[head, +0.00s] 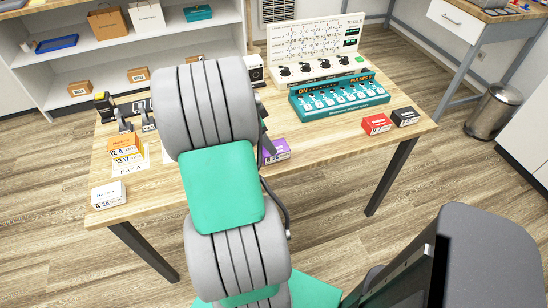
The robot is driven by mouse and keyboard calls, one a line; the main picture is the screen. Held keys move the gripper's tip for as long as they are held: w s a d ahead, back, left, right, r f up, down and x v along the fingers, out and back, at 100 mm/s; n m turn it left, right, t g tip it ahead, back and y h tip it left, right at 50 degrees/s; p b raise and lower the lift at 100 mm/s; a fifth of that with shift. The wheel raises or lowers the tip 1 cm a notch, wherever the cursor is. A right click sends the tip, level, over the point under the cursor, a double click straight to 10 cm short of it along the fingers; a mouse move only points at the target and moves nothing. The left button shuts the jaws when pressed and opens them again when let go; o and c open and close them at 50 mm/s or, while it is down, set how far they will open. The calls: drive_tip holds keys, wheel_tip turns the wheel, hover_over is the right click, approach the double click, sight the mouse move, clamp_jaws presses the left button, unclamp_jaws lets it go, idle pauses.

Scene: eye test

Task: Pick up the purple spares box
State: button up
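The purple spares box (277,151) sits on the wooden table (330,150), right of my arm in the head view. Its top and front show, and its left side is partly covered. My arm crosses the middle of the table and hides most of my gripper. A dark, slanted part (266,143), which looks like a piece of my gripper, shows at the box's left edge. I cannot tell whether it touches the box, or whether the fingers are open or shut.
Orange boxes (125,146) and a white box (109,194) are at the table's left. A teal switch panel (340,97), white dial panel (315,58), red box (377,124) and black box (405,117) are to the right. The table's front right is clear.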

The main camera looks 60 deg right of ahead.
drive_tip(key=x, duration=0.6)
drive_tip(key=shift+s+d+f+p, duration=0.1)
drive_tip(key=shift+s+p, duration=0.2)
drive_tip(key=shift+p, duration=0.05)
drive_tip(key=shift+f, duration=0.15)
drive_tip(key=shift+f+b, duration=0.25)
drive_tip(key=shift+b, duration=0.1)
drive_tip(key=shift+c, duration=0.2)
drive_tip(key=c, duration=1.5)
